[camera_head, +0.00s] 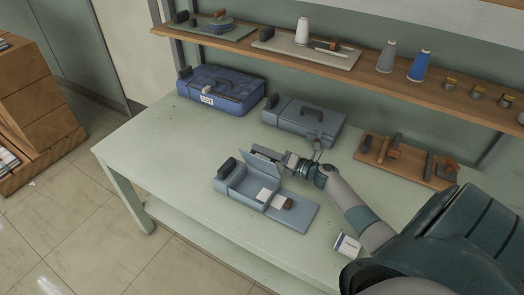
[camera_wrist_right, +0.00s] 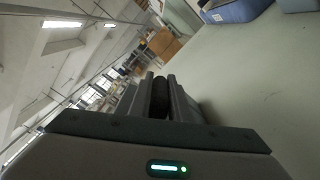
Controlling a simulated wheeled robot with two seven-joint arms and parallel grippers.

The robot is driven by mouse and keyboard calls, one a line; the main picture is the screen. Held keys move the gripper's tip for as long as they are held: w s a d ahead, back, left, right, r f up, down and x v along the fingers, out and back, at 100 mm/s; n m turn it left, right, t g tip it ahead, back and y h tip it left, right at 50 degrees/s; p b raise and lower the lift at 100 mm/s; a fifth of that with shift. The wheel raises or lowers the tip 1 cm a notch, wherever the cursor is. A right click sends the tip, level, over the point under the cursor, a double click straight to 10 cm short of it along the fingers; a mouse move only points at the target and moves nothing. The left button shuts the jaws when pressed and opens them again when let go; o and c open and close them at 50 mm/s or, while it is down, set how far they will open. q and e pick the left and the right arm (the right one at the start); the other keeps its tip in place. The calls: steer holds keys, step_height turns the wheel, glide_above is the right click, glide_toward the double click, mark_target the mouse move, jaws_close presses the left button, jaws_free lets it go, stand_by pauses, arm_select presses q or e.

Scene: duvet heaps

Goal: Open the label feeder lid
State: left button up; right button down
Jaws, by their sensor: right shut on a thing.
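The label feeder (camera_head: 232,188) is a grey-blue box on the table, with a black block (camera_head: 226,167) at its left end. Its lid (camera_head: 264,169) stands raised and tilted at the back edge, and the inside shows. My right gripper (camera_head: 287,160) is at the raised lid, coming from the right. In the right wrist view its fingers (camera_wrist_right: 165,95) are close around a dark piece (camera_wrist_right: 160,99), which looks like the lid's handle. The contact is partly hidden. My left gripper is out of view.
A blue case (camera_head: 235,103) and a grey case (camera_head: 305,128) stand behind the feeder. A wooden tool tray (camera_head: 420,172) is to the right, and a small white box (camera_head: 347,245) lies near the front edge. The table's left side is clear.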

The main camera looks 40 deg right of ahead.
steer(key=shift+s+f, duration=0.2)
steer(key=shift+f, duration=0.25)
steer(key=c, duration=1.6)
jaws_free()
steer(key=shift+c, duration=0.2)
steer(key=shift+w+d, duration=0.15)
steer(key=shift+d, duration=0.05)
steer(key=shift+r, duration=0.2)
steer(key=b+v, duration=0.4)
steer(key=v, duration=1.3)
steer(key=shift+s, duration=0.25)
steer(key=shift+d+f, duration=0.1)
steer(key=shift+f, duration=0.05)
